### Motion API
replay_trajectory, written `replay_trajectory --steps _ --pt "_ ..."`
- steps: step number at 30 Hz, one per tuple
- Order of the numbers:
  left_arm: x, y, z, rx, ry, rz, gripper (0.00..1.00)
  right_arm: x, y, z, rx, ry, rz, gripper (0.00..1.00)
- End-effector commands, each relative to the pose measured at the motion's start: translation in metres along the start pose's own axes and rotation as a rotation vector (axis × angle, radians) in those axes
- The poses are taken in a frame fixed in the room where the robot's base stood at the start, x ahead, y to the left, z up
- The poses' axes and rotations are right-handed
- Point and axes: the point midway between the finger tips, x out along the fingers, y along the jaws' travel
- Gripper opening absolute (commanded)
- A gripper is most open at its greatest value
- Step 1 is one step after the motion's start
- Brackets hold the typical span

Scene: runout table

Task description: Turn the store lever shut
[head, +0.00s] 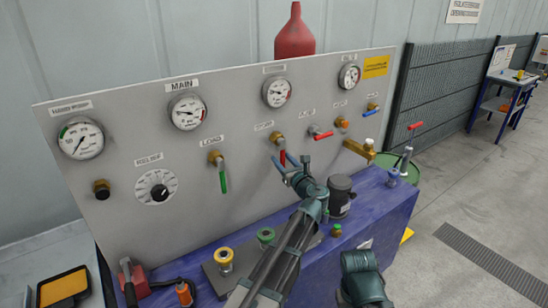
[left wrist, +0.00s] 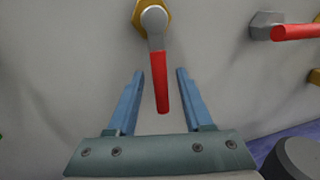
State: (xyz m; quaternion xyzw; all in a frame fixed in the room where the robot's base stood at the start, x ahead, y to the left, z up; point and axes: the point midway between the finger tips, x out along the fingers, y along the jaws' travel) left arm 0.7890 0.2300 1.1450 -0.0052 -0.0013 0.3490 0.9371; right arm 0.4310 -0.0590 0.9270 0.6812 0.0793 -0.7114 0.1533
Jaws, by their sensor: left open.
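The store lever (head: 282,157) is a red handle on a brass valve on the grey panel (head: 130,130), under a small label too blurred to read surely. The handle hangs down. In the left wrist view the lever (left wrist: 161,92) points almost straight down from its grey hub. My left gripper (head: 290,165) is open at the panel, its blue fingers to either side of the handle's lower part. A gap shows on both sides, so the fingers do not appear to touch it. In the left wrist view the gripper (left wrist: 160,72) is below the hub.
Another red lever (head: 322,135) sits close to the right, pointing sideways. A green lever (head: 223,180) hangs to the left. A dark cylinder (head: 340,195) stands on the blue bench (head: 395,205) beside my left gripper. Gauges, including the main gauge (head: 187,112), line the panel above.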

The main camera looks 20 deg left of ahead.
Motion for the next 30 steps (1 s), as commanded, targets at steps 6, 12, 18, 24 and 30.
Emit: replay_trajectory --steps 6,12,18,24,30 --pt "0.0029 -0.0027 0.0000 0.000 0.000 -0.001 0.51 0.0000 0.0001 0.0002 0.000 0.000 0.000 0.50" --pt "0.0027 -0.0025 0.0000 0.000 0.000 -0.001 0.36 0.0000 0.0001 0.0002 0.000 0.000 0.000 0.50" --pt "0.0026 -0.0024 0.0000 0.000 0.000 -0.001 0.01 0.0000 0.0001 0.0001 0.000 0.000 0.000 0.50" --pt "0.0026 -0.0024 0.0000 0.000 0.000 -0.001 0.00 0.0000 0.0001 0.0001 0.000 0.000 0.000 0.50" --pt "0.0025 -0.0025 0.0000 0.000 0.000 -0.001 0.00 0.0000 0.0001 0.0001 0.000 0.000 0.000 0.50"
